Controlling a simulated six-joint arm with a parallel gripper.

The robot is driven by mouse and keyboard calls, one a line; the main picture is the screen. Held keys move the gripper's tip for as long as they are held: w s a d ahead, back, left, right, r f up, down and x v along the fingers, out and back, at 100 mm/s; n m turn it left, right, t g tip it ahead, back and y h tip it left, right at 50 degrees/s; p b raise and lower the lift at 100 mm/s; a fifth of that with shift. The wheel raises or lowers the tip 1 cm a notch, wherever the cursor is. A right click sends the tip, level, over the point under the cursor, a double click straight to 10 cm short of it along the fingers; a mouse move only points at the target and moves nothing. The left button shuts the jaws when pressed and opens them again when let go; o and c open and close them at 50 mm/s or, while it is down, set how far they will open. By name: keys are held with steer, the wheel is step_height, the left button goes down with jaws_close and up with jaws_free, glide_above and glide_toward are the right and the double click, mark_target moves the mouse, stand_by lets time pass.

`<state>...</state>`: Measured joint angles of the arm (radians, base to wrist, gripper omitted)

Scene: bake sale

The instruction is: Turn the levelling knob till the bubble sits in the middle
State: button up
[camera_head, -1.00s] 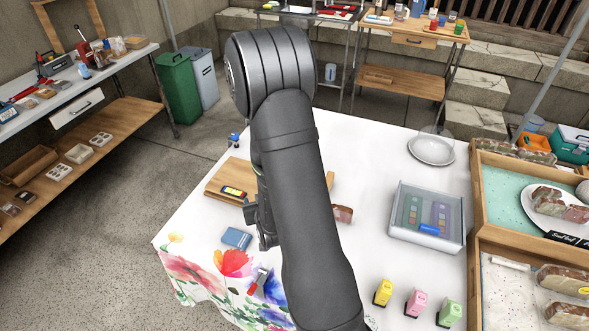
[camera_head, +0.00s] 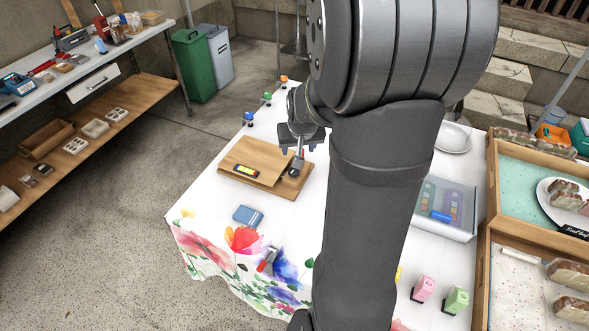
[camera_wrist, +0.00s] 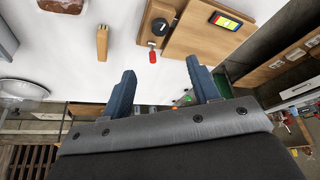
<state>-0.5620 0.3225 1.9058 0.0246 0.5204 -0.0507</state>
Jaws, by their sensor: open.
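The wooden levelling board (camera_head: 228,156) lies on the white table, with a raised panel on top. A black-framed vial (camera_head: 246,171) with yellow, red and green parts is set in it, and it also shows in the wrist view (camera_wrist: 228,21). The bubble is too small to make out. The dark round knob (camera_wrist: 160,27) sits at the board's end, with a red tag (camera_wrist: 153,57) beside it; the knob also shows in the head view (camera_head: 296,166). My gripper (camera_wrist: 160,80) is open and empty, its fingers apart from the knob, near the board's far right end (camera_head: 301,141).
A blue box (camera_head: 248,215) and a red-handled tool (camera_head: 268,260) lie at the front. A clear case (camera_head: 448,205), stampers (camera_head: 424,288) and a wooden tray (camera_head: 484,262) stand right. Small coloured pieces (camera_head: 266,98) line the back left edge. A wooden piece (camera_wrist: 102,42) lies near the knob.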

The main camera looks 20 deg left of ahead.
mark_target(294, 171)
steer(key=x, duration=1.7)
steer(key=shift+f, duration=0.2)
steer(key=shift+c, duration=0.2)
steer(key=c, duration=0.9)
